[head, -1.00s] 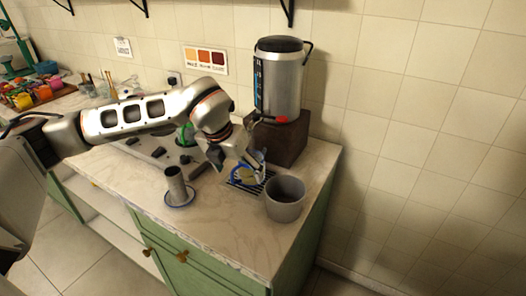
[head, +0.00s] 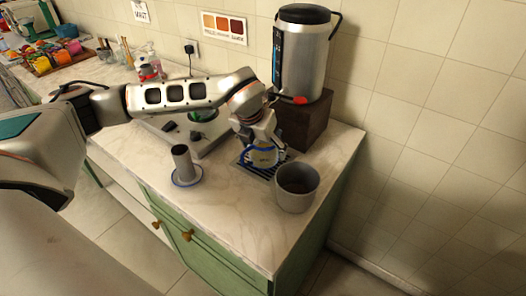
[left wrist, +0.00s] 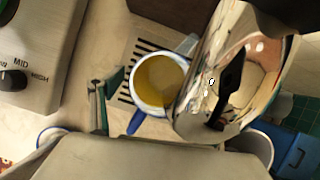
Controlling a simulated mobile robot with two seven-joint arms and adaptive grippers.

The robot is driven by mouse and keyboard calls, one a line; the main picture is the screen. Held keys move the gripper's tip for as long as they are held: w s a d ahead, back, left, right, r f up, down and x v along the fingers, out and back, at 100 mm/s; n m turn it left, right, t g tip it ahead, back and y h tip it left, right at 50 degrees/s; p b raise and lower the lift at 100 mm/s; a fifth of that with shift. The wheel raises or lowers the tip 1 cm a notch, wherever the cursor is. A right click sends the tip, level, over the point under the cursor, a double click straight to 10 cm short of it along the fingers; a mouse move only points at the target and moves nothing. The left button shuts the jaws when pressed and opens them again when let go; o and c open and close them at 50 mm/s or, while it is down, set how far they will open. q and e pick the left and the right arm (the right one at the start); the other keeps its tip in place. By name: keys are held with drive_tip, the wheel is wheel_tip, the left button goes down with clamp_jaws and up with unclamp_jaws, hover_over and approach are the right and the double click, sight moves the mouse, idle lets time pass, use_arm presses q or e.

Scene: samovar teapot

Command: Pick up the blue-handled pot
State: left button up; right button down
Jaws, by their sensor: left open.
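The blue-handled pot (head: 265,158) sits on the dark slatted drip tray (head: 246,165), in front of the brown block. In the left wrist view the pot (left wrist: 160,84) shows from above, with a pale rim, yellowish-brown inside and its blue handle (left wrist: 136,122) pointing down-left. My left gripper (head: 258,140) is open, close above and behind the pot, and partly covers it in the head view. One finger shows left of the pot in the wrist view, apart from it. Whether the other finger touches the pot is not clear. My right gripper is not in view.
A grey cup (head: 297,187) stands right of the pot. A metal cylinder on a blue-rimmed saucer (head: 186,177) stands to the left. The large steel urn (head: 301,60) stands on the brown block (head: 303,122) behind. The front counter is clear.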

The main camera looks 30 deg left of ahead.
use_arm(q)
drive_tip(key=shift+w+f, duration=0.2)
drive_tip(key=shift+f, duration=0.25)
drive_tip(key=c, duration=1.4)
drive_tip(key=shift+c, duration=0.2)
drive_tip(key=shift+r, duration=0.2)
